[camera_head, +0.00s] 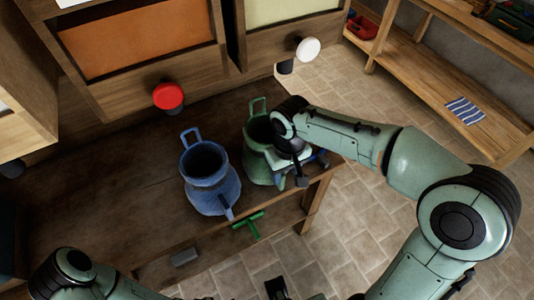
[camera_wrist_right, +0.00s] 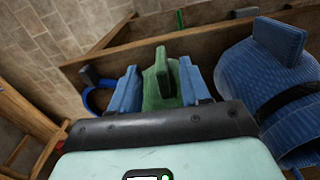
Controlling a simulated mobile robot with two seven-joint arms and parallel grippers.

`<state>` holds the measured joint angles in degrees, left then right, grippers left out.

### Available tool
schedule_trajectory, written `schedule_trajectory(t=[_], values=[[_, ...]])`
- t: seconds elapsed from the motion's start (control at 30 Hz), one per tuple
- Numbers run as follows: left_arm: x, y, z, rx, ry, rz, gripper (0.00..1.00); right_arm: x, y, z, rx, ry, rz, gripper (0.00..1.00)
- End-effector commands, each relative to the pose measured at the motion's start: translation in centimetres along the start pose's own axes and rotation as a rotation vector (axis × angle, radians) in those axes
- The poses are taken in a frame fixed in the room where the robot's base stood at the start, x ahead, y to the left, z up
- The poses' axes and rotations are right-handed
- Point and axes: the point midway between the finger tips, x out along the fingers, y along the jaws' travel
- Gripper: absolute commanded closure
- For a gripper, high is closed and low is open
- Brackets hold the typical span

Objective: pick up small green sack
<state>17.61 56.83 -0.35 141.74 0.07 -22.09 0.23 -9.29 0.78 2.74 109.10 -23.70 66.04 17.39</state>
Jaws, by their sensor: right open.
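The small green sack (camera_head: 256,135) stands upright on the wooden table, near its right end, with loop-like ears at its rim. My right arm hides part of its right side. My right gripper (camera_head: 302,168) is at the sack's near right side. In the right wrist view, its two blue fingers are apart (camera_wrist_right: 160,88), with a green ear of the sack (camera_wrist_right: 161,72) between them. I cannot tell whether they touch it. My left forearm shows at the bottom left of the head view, but its gripper does not.
A blue sack (camera_head: 208,180) stands close to the left of the green one; it also shows in the right wrist view (camera_wrist_right: 258,85). Drawers with a red knob (camera_head: 168,96) and a white knob (camera_head: 308,48) rise behind. A wooden shelf (camera_head: 420,75) stands at right, beyond open tiled floor.

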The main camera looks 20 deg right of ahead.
Motion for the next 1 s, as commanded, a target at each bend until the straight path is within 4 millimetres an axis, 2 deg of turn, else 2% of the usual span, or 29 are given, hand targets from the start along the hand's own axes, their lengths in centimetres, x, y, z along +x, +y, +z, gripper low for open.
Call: schedule_trajectory(t=[0.27, 0.53, 0.83, 0.97, 1.0], values=[[0.2, -0.1, 0.0, 0.000, 0.000, 0.000, 0.57, 2.3, 0.0, -0.2, 0.001, -0.003, 0.000, 0.53], [0.6, -0.2, 0.0, 0.000, -0.001, 0.000, 0.57, 6.0, 0.1, -0.9, 0.001, -0.002, 0.000, 0.53], [0.6, -0.2, 0.0, 0.000, -0.001, -0.001, 0.57, 6.5, 0.1, -0.9, 0.001, 0.000, -0.001, 0.53], [0.6, -0.2, 0.0, 0.000, -0.001, -0.001, 0.57, 6.5, 0.1, -0.9, 0.001, 0.000, -0.001, 0.95], [0.6, -0.2, 0.0, 0.000, -0.001, 0.000, 0.57, 6.4, 0.1, -0.9, 0.001, 0.000, -0.001, 1.00]])
